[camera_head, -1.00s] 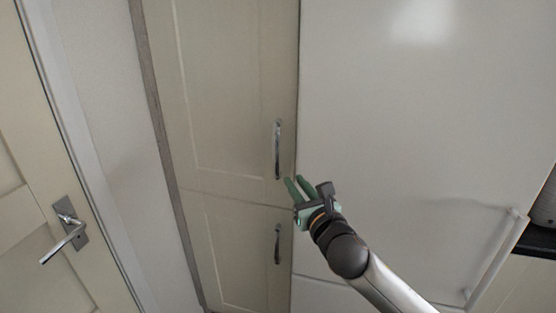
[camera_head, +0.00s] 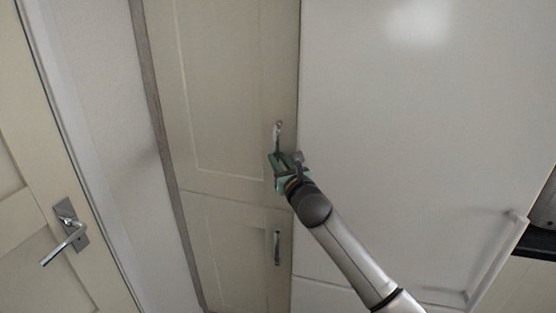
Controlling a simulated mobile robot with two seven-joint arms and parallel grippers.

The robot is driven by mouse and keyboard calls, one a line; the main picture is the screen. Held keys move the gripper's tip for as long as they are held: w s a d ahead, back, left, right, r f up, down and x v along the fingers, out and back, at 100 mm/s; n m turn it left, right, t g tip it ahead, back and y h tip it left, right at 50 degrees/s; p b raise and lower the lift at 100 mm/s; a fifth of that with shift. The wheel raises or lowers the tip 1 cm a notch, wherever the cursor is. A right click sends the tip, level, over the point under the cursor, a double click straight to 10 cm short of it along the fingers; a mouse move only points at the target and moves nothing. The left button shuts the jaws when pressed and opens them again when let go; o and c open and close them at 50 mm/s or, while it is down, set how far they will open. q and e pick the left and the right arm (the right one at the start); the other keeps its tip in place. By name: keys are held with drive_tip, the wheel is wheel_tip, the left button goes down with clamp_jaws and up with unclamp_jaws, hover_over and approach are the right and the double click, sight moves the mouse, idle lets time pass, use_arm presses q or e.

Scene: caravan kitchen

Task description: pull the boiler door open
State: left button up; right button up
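The tall cream cabinet door (camera_head: 220,90), which I take to be the boiler door, is in the middle left of the head view and looks shut. Its upright metal handle (camera_head: 278,131) is near the door's right edge; the lower part of the handle is hidden by my gripper. My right gripper (camera_head: 279,157), with green fingers, is at the lower part of this handle. I cannot tell whether the fingers are closed on it. My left gripper is not in view.
A lower cream door (camera_head: 235,250) with its own handle (camera_head: 277,247) is below. A large white fridge-like front (camera_head: 430,130) with a white bar handle (camera_head: 497,262) fills the right. A room door with a lever handle (camera_head: 68,236) stands at the left.

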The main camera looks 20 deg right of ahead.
drive_tip(key=shift+w, duration=0.25)
drive_tip(key=shift+c, duration=0.2)
clamp_jaws()
idle(1.1)
